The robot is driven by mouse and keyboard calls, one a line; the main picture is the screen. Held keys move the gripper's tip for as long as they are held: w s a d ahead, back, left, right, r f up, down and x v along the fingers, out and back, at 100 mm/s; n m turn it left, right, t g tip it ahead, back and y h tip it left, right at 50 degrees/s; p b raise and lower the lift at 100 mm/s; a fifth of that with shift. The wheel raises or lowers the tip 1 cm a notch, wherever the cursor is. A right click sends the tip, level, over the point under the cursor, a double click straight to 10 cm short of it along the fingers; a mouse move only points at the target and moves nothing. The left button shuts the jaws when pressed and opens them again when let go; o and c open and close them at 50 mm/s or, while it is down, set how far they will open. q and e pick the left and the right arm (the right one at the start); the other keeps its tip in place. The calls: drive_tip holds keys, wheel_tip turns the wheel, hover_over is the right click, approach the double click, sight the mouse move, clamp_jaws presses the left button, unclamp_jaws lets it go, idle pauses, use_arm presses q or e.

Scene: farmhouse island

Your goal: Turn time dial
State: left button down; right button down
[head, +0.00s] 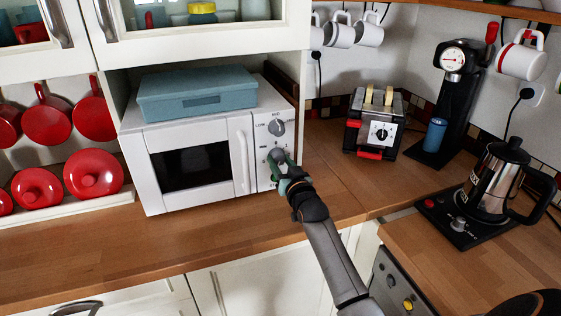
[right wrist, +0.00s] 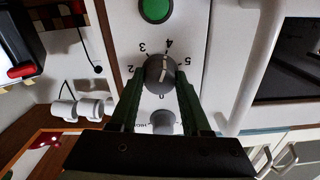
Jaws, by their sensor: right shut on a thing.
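The white microwave (head: 190,150) stands on the wooden counter with its door closed. Its control panel is right of the door handle. The time dial (right wrist: 160,70) is a grey knob with a pale pointer line, ringed by numbers, in the right wrist view. My right gripper (right wrist: 158,82) has its two green fingers on either side of this knob, shut on it. In the head view my right gripper (head: 280,160) is at the lower panel and mostly hides the time dial. The upper dial (head: 277,128), marked low, mid and high, is uncovered. My left gripper is not in view.
A blue box (head: 197,93) lies on the microwave. A toaster (head: 376,125), a coffee grinder (head: 450,95) and a kettle (head: 492,180) stand to the right. Red pans (head: 47,122) hang at the left. A green button (right wrist: 156,10) is beyond the time dial. The front counter is clear.

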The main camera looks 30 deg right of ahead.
idle(0.3)
drive_tip(key=shift+c, duration=1.9)
unclamp_jaws()
drive_tip(key=b+v, duration=0.1)
drive_tip(key=v, duration=1.1)
drive_tip(key=shift+s+a, duration=0.15)
drive_tip(key=shift+s, duration=0.1)
drive_tip(key=s+a+f+n+g+y, duration=0.2)
drive_tip(key=s+a+f, duration=0.4)
drive_tip(key=f, duration=0.3)
drive_tip(key=s+a+f+n+g+y, duration=0.2)
drive_tip(key=s+a+f+g, duration=0.1)
drive_tip(key=s+a+f, duration=0.4)
drive_tip(key=s+a+f+n+g+y, duration=0.2)
drive_tip(key=s+a+f, duration=0.4)
drive_tip(key=s+f, duration=0.4)
wheel_tip(320, 180, down, 3)
drive_tip(key=shift+a+f+g, duration=0.1)
drive_tip(key=shift+a+g, duration=0.05)
drive_tip(key=shift+g, duration=0.55)
